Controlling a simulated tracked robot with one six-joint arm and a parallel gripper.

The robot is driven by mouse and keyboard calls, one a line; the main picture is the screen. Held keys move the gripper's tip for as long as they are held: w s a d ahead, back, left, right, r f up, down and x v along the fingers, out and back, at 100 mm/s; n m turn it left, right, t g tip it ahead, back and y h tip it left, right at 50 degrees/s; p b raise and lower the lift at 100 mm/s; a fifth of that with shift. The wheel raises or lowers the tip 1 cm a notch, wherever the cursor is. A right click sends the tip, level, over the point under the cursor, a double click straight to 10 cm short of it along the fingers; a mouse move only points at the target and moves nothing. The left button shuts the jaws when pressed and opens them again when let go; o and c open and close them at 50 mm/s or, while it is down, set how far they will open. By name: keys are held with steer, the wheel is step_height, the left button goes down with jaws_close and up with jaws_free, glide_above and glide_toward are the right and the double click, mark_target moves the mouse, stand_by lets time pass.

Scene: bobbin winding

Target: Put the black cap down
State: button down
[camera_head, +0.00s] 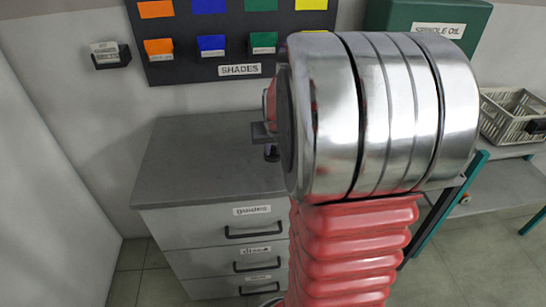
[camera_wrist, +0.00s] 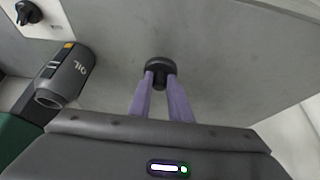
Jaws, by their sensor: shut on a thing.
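In the wrist view my gripper (camera_wrist: 160,78) has its two purple fingers closed on a small round black cap (camera_wrist: 159,66). The cap is at the fingertips, in front of a plain grey surface. I cannot tell whether it touches that surface. In the head view my red and silver arm hides most of the gripper, and I cannot make out the cap for certain there.
A dark grey bottle marked OIL (camera_wrist: 66,78) is left of the cap. A black knob (camera_wrist: 27,12) shows at the upper left. A grey drawer cabinet (camera_head: 200,165) has a bare visible top. A white basket (camera_head: 508,112) is at the right.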

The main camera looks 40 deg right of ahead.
mark_target(273, 157)
steer(key=shift+f, duration=1.85)
steer(key=c, duration=1.6)
jaws_free()
steer(key=shift+c, duration=0.2)
steer(key=v, duration=1.2)
